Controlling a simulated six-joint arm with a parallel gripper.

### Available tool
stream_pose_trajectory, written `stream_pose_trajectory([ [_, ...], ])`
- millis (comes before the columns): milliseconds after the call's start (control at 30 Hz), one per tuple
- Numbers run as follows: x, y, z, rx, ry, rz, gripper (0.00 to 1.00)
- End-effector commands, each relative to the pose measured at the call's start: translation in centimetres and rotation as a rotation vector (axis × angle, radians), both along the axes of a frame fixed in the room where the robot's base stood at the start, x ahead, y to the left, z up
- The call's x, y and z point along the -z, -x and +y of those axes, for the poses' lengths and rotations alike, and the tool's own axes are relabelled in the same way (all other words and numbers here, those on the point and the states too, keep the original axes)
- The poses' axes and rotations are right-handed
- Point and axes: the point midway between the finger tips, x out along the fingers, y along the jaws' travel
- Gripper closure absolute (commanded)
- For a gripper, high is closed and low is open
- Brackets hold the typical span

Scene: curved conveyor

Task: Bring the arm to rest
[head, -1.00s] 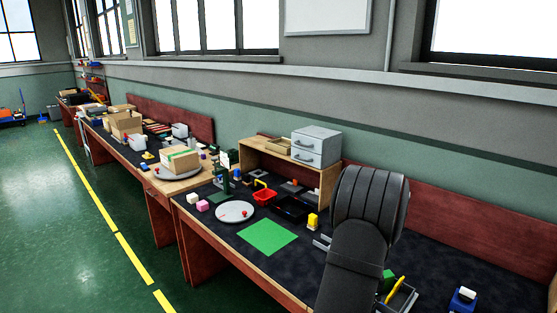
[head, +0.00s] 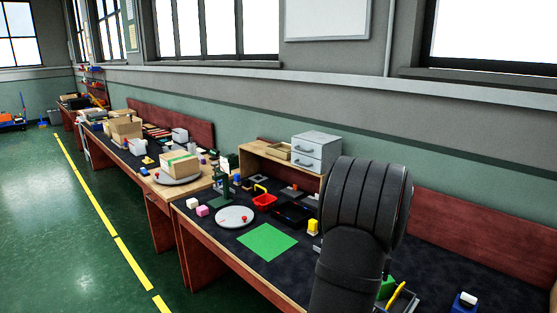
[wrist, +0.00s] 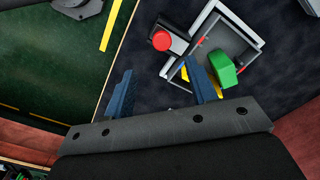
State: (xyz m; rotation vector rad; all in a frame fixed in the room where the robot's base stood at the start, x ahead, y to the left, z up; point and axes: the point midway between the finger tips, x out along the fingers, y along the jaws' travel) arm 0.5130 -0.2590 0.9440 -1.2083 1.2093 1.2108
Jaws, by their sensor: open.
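My gripper (wrist: 162,92) shows in the wrist view with its two blue fingers spread apart and nothing between them. It is over the dark table top (wrist: 150,75), close to a grey tray (wrist: 245,68). A green block (wrist: 223,69) and a yellow piece (wrist: 186,74) are in or at the tray, the yellow one partly behind the right finger. In the head view my black arm covers part of the bench, and the gripper is hidden.
A red button (wrist: 161,40) sits beside the tray. A grey drawer unit (head: 316,152) stands behind.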

Motion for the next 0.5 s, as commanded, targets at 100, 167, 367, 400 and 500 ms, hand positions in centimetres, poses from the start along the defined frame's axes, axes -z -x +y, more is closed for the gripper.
stream_pose_trajectory([
  [100, -2.6, -0.1, 0.0, 0.000, 0.002, -0.004, 0.48],
  [167, -3.8, 0.0, 0.0, 0.000, 0.001, -0.003, 0.48],
  [367, -7.8, 0.0, 0.0, 0.000, 0.001, -0.003, 0.48],
  [400, -6.3, 0.1, 0.1, 0.000, -0.003, 0.005, 0.48],
  [500, -4.2, 0.1, 0.1, 0.000, -0.003, 0.005, 0.48],
])
